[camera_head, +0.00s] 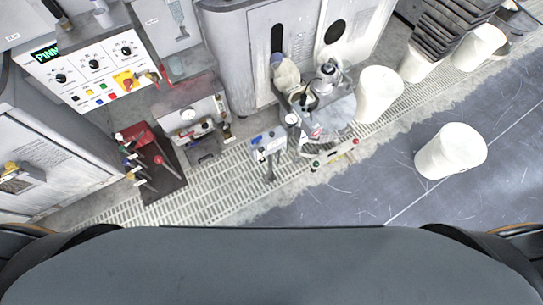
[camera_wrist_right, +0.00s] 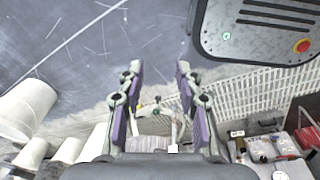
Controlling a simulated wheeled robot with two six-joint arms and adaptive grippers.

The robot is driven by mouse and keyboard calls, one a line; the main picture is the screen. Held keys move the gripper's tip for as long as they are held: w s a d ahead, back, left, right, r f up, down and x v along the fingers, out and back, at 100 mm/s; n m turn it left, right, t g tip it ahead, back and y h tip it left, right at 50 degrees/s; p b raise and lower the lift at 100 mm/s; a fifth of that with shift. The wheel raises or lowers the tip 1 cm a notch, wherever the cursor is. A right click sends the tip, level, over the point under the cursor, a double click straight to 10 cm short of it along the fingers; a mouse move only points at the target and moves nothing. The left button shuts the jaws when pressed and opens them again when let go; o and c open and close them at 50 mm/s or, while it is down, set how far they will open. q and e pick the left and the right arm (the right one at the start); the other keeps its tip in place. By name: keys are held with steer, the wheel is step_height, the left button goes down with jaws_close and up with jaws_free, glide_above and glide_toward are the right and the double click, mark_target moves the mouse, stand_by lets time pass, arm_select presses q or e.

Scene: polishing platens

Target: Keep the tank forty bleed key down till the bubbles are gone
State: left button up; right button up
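No part can be told for sure as the tank forty bleed key, and no tank number is readable. In the head view, a small grey post panel with blue knobs (camera_head: 268,143) stands on the grating. Right of it is a low bar with green and red knobs (camera_head: 335,154). Left are a grey gauge unit (camera_head: 190,118) and a red unit with several small levers (camera_head: 140,150). My right gripper (camera_wrist_right: 160,68) is open and empty in the right wrist view, above the floor, with small coloured fittings visible beyond its fingers. My left gripper is not in view.
White bins (camera_head: 451,151) stand on the dark floor at right. A control panel with dials and a green display (camera_head: 85,68) is at upper left. A cabinet (camera_head: 250,50) stands behind. Floor grating (camera_head: 215,185) runs along the machines. The dark floor in front is mostly clear.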

jaws_close()
stand_by(1.1)
